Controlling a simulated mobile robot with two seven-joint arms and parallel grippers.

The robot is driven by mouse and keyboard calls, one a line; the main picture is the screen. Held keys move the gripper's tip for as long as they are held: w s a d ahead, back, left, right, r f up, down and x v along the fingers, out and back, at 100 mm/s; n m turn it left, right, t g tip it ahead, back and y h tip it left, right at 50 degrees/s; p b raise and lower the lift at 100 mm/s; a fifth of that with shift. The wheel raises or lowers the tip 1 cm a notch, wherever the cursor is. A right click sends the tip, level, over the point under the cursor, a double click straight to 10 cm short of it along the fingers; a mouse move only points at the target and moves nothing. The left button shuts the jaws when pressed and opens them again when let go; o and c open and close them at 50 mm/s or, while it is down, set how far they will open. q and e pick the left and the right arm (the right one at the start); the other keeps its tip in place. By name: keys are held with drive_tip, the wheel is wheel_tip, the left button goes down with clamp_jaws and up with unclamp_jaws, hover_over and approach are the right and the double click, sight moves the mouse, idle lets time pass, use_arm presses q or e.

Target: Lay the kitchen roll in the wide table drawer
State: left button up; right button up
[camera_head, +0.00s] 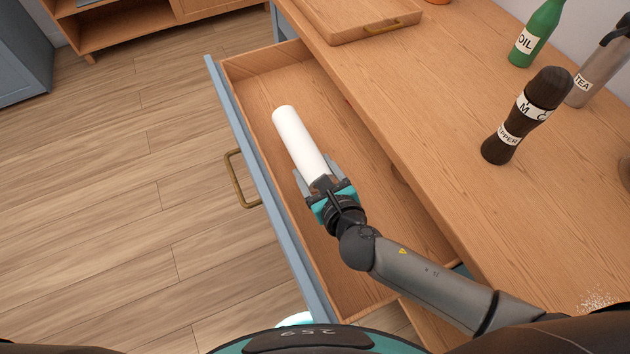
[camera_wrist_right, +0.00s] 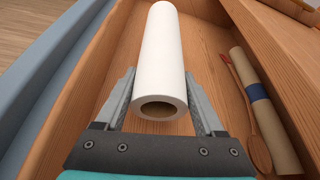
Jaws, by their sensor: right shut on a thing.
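The white kitchen roll (camera_head: 299,139) is in my right gripper (camera_head: 316,177), within the outline of the open wide drawer (camera_head: 317,92). In the right wrist view the roll (camera_wrist_right: 163,55) points away from me, its hollow end near, with one finger on each side of that end. My right gripper (camera_wrist_right: 160,106) is shut on it. I cannot tell whether the roll touches the drawer floor. The drawer is pulled out from the table, with a blue front and a brass handle (camera_head: 236,178). My left gripper is not in view.
In the right wrist view a rolled tan item with a blue band (camera_wrist_right: 262,95) and a wooden spoon-like tool (camera_wrist_right: 257,146) lie at the drawer's right side.

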wheel_tip(320, 180, down, 4)
drive_tip(key=shift+r+b, duration=0.1)
drive_tip(key=shift+b, duration=0.95)
drive_tip(key=o, duration=1.4)
drive_tip(key=shift+c, duration=0.2)
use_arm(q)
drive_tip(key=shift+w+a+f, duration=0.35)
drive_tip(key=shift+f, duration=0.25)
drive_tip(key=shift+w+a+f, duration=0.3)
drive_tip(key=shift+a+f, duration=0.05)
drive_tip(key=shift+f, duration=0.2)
